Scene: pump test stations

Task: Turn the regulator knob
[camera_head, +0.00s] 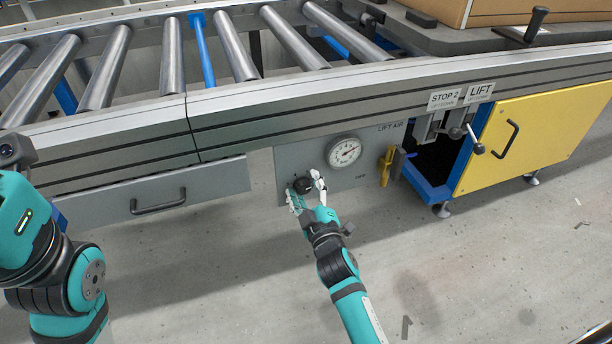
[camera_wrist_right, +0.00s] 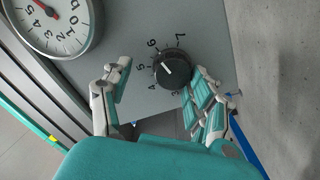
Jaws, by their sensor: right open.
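The black regulator knob (camera_head: 303,185) sits on the grey lift-air panel (camera_head: 290,158), below and left of a round gauge (camera_head: 344,152). In the right wrist view the knob (camera_wrist_right: 174,70) has a white pointer line and a printed scale around it. My right gripper (camera_head: 309,192) is open at the knob. In the wrist view its fingers (camera_wrist_right: 155,88) are spread, one left of the knob with a clear gap, the other close at its right side; contact there is unclear. My left arm shows at the left edge of the head view, but its gripper is not in view.
A yellow valve handle (camera_head: 386,167) is right of the gauge. A grey drawer (camera_head: 150,192) is to the left. The roller conveyor (camera_head: 240,110) runs above the panel. Two levers under the STOP 2 and LIFT labels (camera_head: 462,97) and a yellow cabinet (camera_head: 535,135) are at right. The floor in front is clear.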

